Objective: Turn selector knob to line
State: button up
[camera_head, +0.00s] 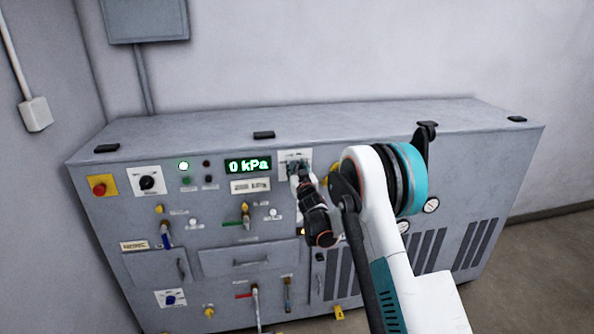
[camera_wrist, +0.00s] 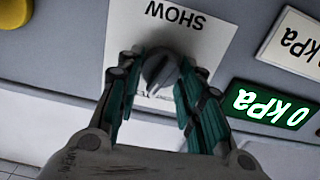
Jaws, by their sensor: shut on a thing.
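The selector knob (camera_wrist: 160,70) is a grey round knob with a raised grip. It sits on a white label plate (camera_wrist: 195,30) marked "SHOW", which appears upside down in the wrist view. My gripper (camera_wrist: 155,85) has its teal-lined fingers on both sides of the knob, shut on it. The lower part of the plate and its other markings are mostly hidden by the fingers. In the head view my gripper (camera_head: 299,172) is at the white plate (camera_head: 286,157) right of the display, and it covers the knob there.
A green display (camera_head: 248,165) reads 0 kPa beside the plate. A red button (camera_head: 99,189) on yellow, a black rotary knob (camera_head: 147,183), several valve handles and a drawer (camera_head: 250,262) fill the grey cabinet front. Small black blocks lie on its top.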

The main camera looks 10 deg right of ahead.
jog(key=n+b, duration=0.2)
jog(key=n, duration=0.2)
jog(key=shift+a+f, duration=0.1)
jog(key=n+b, duration=0.1)
jog(key=n, duration=0.4)
jog(key=n+b, duration=0.1)
jog(key=n, duration=0.3)
jog(key=shift+a, duration=0.1)
jog(key=shift+f+n+b, duration=0.1)
jog(key=shift+n+b, duration=0.4)
jog(key=shift+n, duration=1.6)
jog(key=o, duration=1)
jog(key=shift+a, duration=0.1)
jog(key=shift+o, duration=0.2)
jog(key=s, duration=1.2)
